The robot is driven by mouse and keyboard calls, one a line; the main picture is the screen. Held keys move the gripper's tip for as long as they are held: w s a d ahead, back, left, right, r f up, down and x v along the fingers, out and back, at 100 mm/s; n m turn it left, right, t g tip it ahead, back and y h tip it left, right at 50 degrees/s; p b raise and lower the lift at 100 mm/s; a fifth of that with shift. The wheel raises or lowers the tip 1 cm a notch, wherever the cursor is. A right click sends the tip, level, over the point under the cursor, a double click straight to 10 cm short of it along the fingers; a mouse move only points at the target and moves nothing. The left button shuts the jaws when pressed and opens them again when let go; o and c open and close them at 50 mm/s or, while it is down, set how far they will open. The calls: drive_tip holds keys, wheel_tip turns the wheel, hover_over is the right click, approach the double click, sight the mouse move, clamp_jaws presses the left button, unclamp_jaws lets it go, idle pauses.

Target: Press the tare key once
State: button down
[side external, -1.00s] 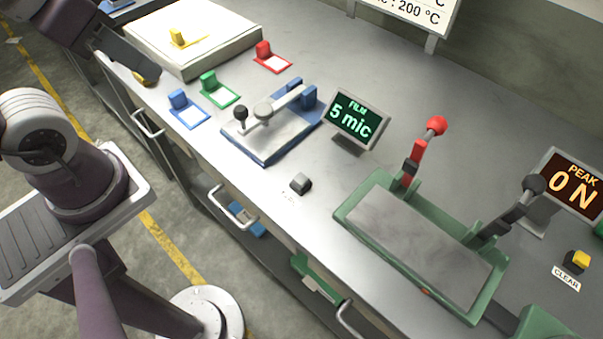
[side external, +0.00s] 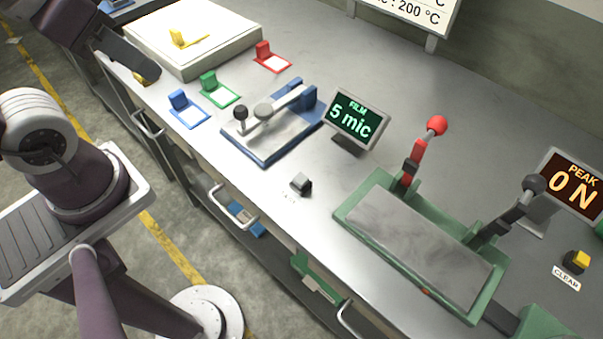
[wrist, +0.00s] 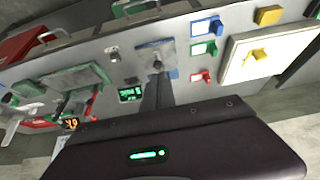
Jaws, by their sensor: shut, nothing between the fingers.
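No lettering that reads as tare is legible in either view. A small grey key (side external: 300,183) with unreadable marks sits near the bench's front edge, in front of the film display (side external: 357,117). It also shows in the wrist view (wrist: 113,54). A yellow piece (side external: 139,79) at the front left corner is partly hidden behind my gripper (side external: 151,72). It seems to be the yellow block (wrist: 268,15) at the wrist view's top right. My gripper is shut and empty, above the bench's left end. In the wrist view its dark fingers (wrist: 157,92) point toward the bench.
A blue-based lever device (side external: 270,130) stands beside the display. Blue (side external: 187,110), green (side external: 220,92) and red (side external: 271,60) holders lie left of it, before a pale platform (side external: 190,72). A green sealer (side external: 345,215) with upright levers and a yellow CLEAR key (side external: 581,258) stand right.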

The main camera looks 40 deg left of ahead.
drive_tip(key=m+g+y, duration=0.3)
drive_tip(key=m+y, duration=0.6)
drive_tip(key=m, duration=0.4)
hover_over(304, 183)
wheel_tip(304, 183, down, 10)
drive_tip(key=shift+r, duration=0.15)
drive_tip(key=shift+f, duration=4.4)
drive_tip(key=shift+f, duration=0.4)
